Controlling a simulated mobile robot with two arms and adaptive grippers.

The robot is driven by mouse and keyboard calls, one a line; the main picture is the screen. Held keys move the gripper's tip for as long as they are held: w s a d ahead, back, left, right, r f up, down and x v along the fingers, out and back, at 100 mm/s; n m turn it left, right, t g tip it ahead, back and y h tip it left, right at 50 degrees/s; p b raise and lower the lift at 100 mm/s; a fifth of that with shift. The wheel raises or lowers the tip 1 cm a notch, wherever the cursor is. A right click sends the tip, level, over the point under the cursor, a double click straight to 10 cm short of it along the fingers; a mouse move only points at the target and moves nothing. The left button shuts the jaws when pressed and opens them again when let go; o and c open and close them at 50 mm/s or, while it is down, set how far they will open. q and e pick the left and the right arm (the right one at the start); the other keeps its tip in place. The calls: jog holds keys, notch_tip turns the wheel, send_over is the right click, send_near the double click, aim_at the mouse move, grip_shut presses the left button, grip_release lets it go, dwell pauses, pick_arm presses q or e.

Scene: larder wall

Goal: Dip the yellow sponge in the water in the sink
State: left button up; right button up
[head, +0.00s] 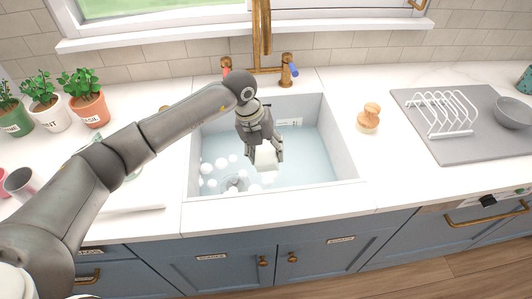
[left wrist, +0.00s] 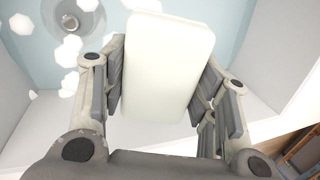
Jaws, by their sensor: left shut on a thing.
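My left gripper (head: 264,150) is over the sink (head: 341,140), pointing down. It is shut on a pale cream, nearly white block (head: 265,160), which looks like the sponge; no clear yellow shows. In the left wrist view the block (left wrist: 168,65) sits between the two fingers and sticks out beyond them. Pale blue water (head: 305,155) with white foam blobs lies in the sink. I cannot tell whether the block touches the water. The drain (head: 236,183) shows near the sink's front left. My right gripper is not in view.
A brass faucet (head: 262,35) with two handles stands behind the sink. A wooden-handled brush (head: 369,117) is right of it, and a white dish rack (head: 442,114) stands on a grey mat (head: 480,148). Potted herbs (head: 85,96) are at the left. The front counter edge is mostly clear.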

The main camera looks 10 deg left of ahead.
aim_at(266, 150)
pick_arm(q)
jog(key=p+v, duration=0.1)
jog(key=v, duration=0.1)
jog(key=d+p+v, duration=0.1)
jog(key=v, duration=0.1)
jog(key=p+v, duration=0.1)
jog(key=v, duration=0.2)
jog(key=shift+w+d+r+p, duration=0.15)
jog(key=shift+w+d+p, duration=0.15)
jog(key=shift+p, duration=0.1)
dwell(0.6)
